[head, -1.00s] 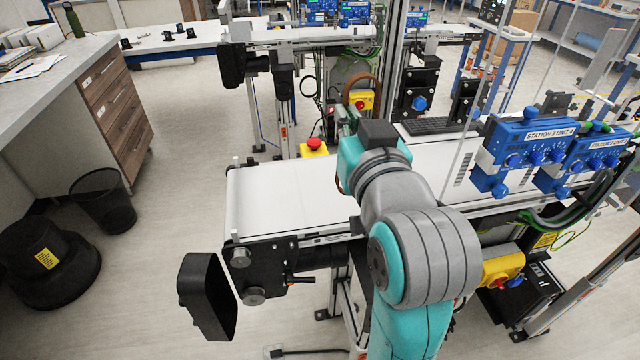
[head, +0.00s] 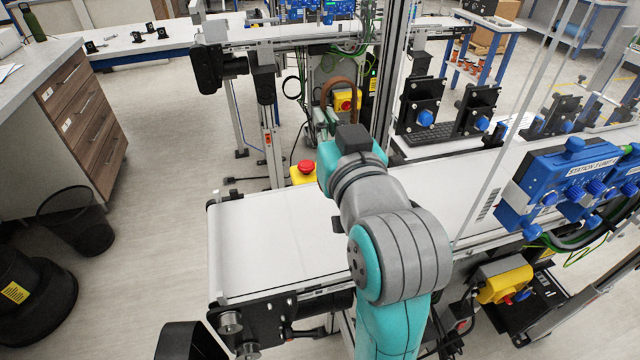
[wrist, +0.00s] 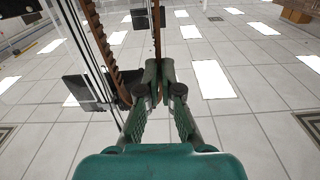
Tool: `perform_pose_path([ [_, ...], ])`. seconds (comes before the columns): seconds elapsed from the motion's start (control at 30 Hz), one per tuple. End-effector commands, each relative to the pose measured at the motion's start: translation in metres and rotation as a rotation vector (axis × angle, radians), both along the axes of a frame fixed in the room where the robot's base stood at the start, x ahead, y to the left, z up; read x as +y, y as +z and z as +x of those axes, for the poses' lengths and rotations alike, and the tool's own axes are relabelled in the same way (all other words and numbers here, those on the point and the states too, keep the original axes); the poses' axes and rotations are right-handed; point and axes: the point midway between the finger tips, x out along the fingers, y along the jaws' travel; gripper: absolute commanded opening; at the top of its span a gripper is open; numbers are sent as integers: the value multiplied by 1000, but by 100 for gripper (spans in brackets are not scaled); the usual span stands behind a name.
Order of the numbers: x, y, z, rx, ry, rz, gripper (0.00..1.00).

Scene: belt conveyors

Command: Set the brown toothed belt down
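The brown toothed belt (head: 340,83) stands up as an arch above my gripper (head: 323,120), beyond the near white conveyor in the head view. In the wrist view, two strands of the belt (wrist: 104,50) run up from the fingers, with teeth showing on the left strand. My gripper (wrist: 160,85) has its fingertips close together at the lower part of the belt and appears shut on it. My arm hides part of the gripper in the head view, and the exact contact is hard to see.
The near conveyor (head: 270,240) has a bare white surface left of my arm. A red and yellow emergency stop (head: 304,171) stands beyond it. A metal upright (head: 392,80) and a second conveyor (head: 285,35) are close behind the belt. Blue station units (head: 570,185) stand right.

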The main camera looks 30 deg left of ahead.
Motion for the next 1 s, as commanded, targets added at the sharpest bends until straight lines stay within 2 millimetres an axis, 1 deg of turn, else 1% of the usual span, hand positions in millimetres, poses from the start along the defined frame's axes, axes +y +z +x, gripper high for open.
perform_pose_path([
  [0.03,0,-11,0,3,0,-2,0],
  [0.13,0,-26,0,4,0,-2,0],
  [0.37,0,-43,0,1,0,-2,0],
  [0.6,0,-74,0,3,0,-2,0],
  [0.7,0,-79,0,1,0,1,0],
  [1.0,0,-80,0,0,0,0,0],
])
